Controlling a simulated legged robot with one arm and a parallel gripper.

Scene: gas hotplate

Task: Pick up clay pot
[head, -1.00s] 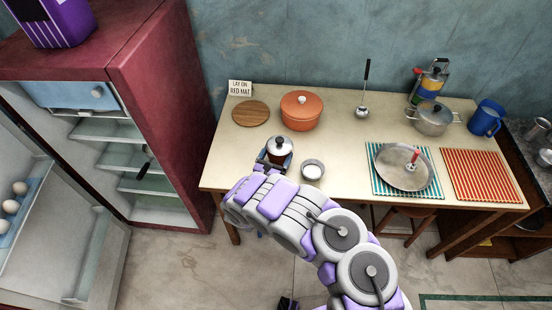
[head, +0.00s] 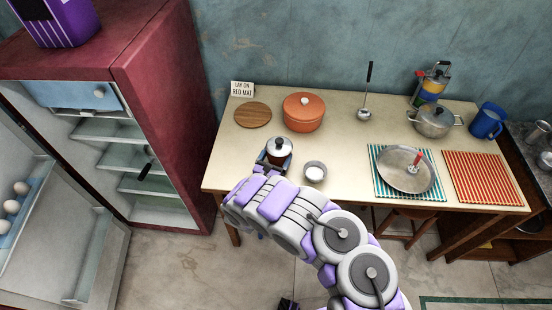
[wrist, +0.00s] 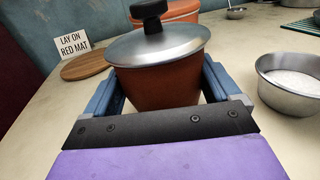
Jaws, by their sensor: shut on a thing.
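The clay pot (head: 279,158), small and reddish-brown with a shiny metal lid and black knob, is near the front edge of the table, left of the middle. It stands upright and fills the centre of the wrist view (wrist: 165,85). My gripper (head: 273,163) is shut on it, with one blue finger on each side of its body in the wrist view (wrist: 160,88). The lid sits on the pot. The pot's base is hidden behind my gripper, so I cannot tell whether it touches the table.
A metal bowl of white contents (head: 315,171) is close on the right. Behind are an orange pot (head: 303,112), a round wooden board (head: 253,115) and a sign (head: 242,88). A pan lid (head: 400,172) covers part of the teal striped mat; the red striped mat (head: 482,178) is clear.

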